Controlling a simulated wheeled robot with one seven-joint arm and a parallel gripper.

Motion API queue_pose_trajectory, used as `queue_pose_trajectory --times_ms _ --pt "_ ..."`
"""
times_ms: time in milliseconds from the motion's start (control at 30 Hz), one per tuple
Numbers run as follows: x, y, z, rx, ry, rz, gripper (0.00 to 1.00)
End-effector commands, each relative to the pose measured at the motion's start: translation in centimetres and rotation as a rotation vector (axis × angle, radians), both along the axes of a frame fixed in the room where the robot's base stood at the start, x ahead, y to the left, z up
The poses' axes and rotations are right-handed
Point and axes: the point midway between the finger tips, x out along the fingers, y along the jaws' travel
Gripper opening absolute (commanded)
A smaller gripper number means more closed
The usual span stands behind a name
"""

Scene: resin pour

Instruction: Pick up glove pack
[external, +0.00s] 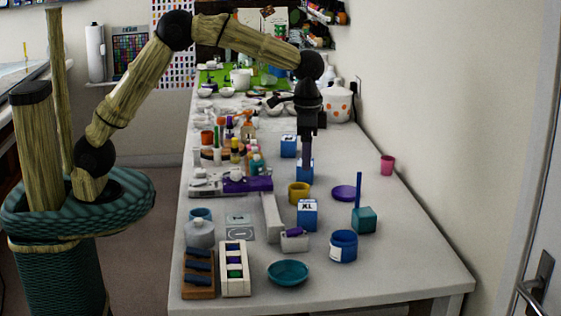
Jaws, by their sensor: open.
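My gripper (307,160) points straight down over the middle of the table (400,255), with its jaws open. Its fingertips overlap a small blue box (305,174) in the picture. I cannot tell whether they touch it or are around it. Two similar blue and white boxes stand close by: one (288,146) behind and to the left, and one with dark lettering on its white top (307,217) nearer the front. The labels are too small to tell which of these, if any, is the glove pack.
A yellow cup (298,192) stands just in front of the gripper. A purple disc (344,192) and a teal block with an upright blue stick (363,220) are to the right. Bottles crowd the left. The table's right side is mostly clear, beside the wall.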

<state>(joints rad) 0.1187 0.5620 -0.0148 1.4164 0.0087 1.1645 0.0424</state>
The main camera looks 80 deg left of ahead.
Motion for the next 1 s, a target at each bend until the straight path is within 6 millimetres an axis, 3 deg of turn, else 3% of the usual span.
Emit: queue_pose_trajectory --times_ms 267,800,1000 --pt "-0.1 0.0 -2.0 0.001 0.003 0.001 0.89" --pt "0.0 0.1 -11.2 0.0 0.002 0.001 0.89" --pt "0.0 0.1 -12.3 0.0 -0.001 0.001 0.89"
